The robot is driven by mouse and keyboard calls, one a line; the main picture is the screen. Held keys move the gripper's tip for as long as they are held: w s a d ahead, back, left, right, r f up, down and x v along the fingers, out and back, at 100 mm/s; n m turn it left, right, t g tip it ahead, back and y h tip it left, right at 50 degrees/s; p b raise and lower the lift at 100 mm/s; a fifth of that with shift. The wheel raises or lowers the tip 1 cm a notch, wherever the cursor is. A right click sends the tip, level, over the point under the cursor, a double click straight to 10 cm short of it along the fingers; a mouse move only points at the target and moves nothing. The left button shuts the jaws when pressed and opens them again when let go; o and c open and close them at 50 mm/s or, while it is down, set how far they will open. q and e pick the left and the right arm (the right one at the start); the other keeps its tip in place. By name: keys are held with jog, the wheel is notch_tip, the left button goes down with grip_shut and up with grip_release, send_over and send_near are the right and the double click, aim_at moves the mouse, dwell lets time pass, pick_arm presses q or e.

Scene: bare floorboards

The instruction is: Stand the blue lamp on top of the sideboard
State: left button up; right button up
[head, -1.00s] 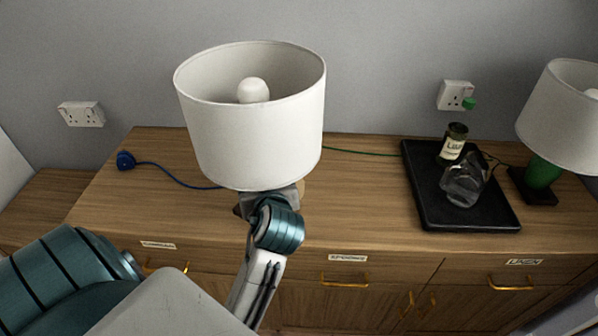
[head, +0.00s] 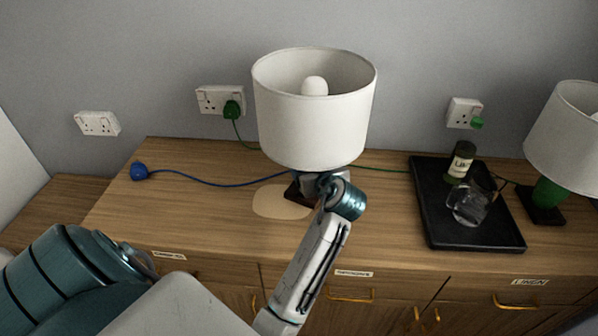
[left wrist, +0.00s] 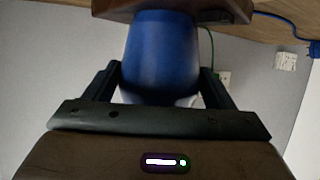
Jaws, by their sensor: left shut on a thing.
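The blue lamp has a wide white shade (head: 312,125) in the head view and a blue body (left wrist: 160,52) in the left wrist view. My left gripper (head: 322,184) is shut on the blue body, below the shade. The lamp is upright over the middle of the sideboard (head: 215,215). Its dark square base (head: 299,193) shows partly behind my gripper, close to the wooden top; I cannot tell whether it touches. My right gripper is not in view.
A pale round patch (head: 277,203) lies left of the base. A blue cord runs left to a blue plug (head: 139,171). To the right are a black tray (head: 437,222) with a bottle (head: 461,161) and glass jug (head: 468,203), and a green lamp (head: 549,193). The left top is mostly clear.

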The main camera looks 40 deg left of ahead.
pick_arm(q)
jog(key=shift+w+r, duration=0.1)
jog(key=shift+w, duration=0.35)
jog(key=shift+f+p, duration=0.55)
jog(key=shift+f, duration=1.15)
jog(key=o, duration=1.6)
jog(key=shift+s+d+f, duration=0.1)
jog(key=shift+f, duration=0.15)
jog(key=o, duration=0.4)
jog(key=shift+r, duration=0.1)
